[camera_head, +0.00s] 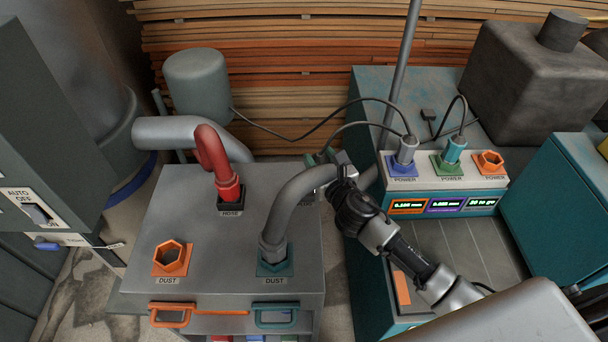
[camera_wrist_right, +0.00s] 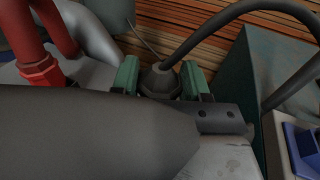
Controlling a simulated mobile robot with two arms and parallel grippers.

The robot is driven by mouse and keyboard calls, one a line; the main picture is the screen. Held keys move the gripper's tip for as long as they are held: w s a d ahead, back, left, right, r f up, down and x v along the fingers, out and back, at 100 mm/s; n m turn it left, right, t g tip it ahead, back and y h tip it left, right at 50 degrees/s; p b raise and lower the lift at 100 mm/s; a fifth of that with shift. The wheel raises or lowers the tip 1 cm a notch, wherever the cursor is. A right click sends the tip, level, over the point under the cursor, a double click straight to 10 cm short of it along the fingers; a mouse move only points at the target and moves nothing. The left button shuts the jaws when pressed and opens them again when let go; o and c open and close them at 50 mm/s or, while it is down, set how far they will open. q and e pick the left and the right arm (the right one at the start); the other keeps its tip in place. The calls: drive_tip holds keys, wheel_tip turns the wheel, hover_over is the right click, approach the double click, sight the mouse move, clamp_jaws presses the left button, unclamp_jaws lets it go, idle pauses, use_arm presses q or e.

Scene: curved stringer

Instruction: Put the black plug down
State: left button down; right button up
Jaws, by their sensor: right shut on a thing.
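My right gripper (camera_head: 323,158) is over the back right part of the grey machine top, beside the grey curved hose. In the right wrist view its two green fingertips (camera_wrist_right: 160,84) are shut on the black plug (camera_wrist_right: 160,79), one on either side. A black cable arches from the plug up and to the right. In the head view the held plug is mostly hidden by the gripper, and its cable runs right toward the power sockets. I cannot tell whether the plug touches the surface under it. My left gripper is not in view.
The grey hose (camera_head: 285,205) rises from the right dust socket. A red hose (camera_head: 215,165) stands at its left. The left dust socket (camera_head: 172,257) is empty. A power panel (camera_head: 440,181) holds a blue-based plug and a teal plug; its orange socket is empty.

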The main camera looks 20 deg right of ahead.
drive_tip(key=shift+w+a+f+b, duration=0.4)
drive_tip(key=shift+w+a+f, duration=0.1)
drive_tip(key=shift+f, duration=0.55)
drive_tip(key=shift+w+a+f+b, duration=0.35)
drive_tip(key=shift+a+f, duration=0.15)
drive_tip(key=shift+f, duration=0.6)
drive_tip(key=shift+w+a+f+b, duration=0.4)
drive_tip(key=shift+w+a+f, duration=0.1)
drive_tip(key=shift+f, duration=0.55)
drive_tip(key=shift+f, duration=0.2)
drive_tip(key=o, duration=1)
drive_tip(key=shift+r, duration=0.1)
